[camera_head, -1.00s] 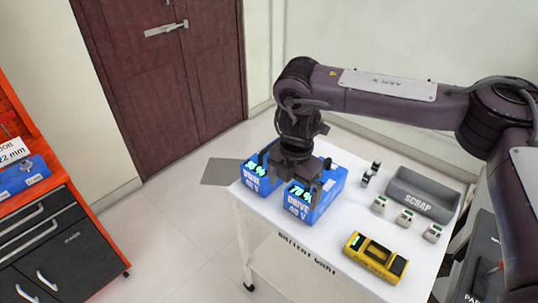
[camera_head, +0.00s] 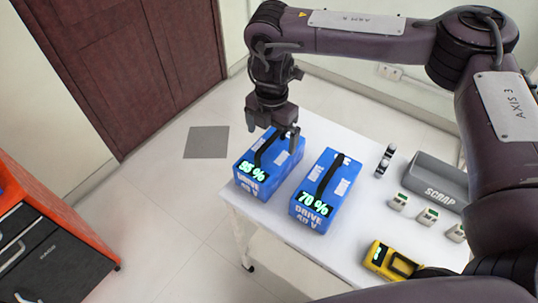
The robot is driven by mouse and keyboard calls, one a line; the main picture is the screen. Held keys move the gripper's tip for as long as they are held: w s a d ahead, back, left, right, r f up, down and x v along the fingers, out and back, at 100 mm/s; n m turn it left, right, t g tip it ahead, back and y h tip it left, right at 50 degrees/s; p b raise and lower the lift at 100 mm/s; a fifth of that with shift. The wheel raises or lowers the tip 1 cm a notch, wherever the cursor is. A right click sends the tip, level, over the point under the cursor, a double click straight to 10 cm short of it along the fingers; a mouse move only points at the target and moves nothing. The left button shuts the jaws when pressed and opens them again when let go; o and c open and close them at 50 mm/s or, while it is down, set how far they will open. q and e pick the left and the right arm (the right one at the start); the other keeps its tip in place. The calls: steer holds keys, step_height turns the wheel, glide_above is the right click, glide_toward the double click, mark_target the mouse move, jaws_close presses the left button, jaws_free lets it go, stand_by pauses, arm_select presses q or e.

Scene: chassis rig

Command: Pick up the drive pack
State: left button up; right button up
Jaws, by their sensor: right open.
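Two blue drive packs with black strap handles stand side by side on the white cart. My right gripper (camera_head: 272,136) points down over the back part of the left pack. Its fingers are spread apart, near the rear end of that pack's handle (camera_head: 264,147). I cannot tell whether they touch the pack. My left gripper is not in view.
The white cart top (camera_head: 345,240) also carries a yellow device (camera_head: 391,262), several small white-and-grey blocks (camera_head: 428,216), small dark cylinders (camera_head: 385,161) and a grey SCRAP bin (camera_head: 440,181) at right. An orange cabinet (camera_head: 50,225) stands at left.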

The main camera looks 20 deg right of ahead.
mark_target(270, 150)
step_height(270, 150, down, 5)
steer(key=shift+s+a+r+p, duration=0.1)
steer(key=shift+r+p, duration=0.05)
steer(key=shift+p, duration=0.6)
steer(key=shift+f, duration=0.25)
steer(key=c, duration=1.5)
steer(key=shift+c, duration=0.9)
steer(key=shift+r, duration=0.15)
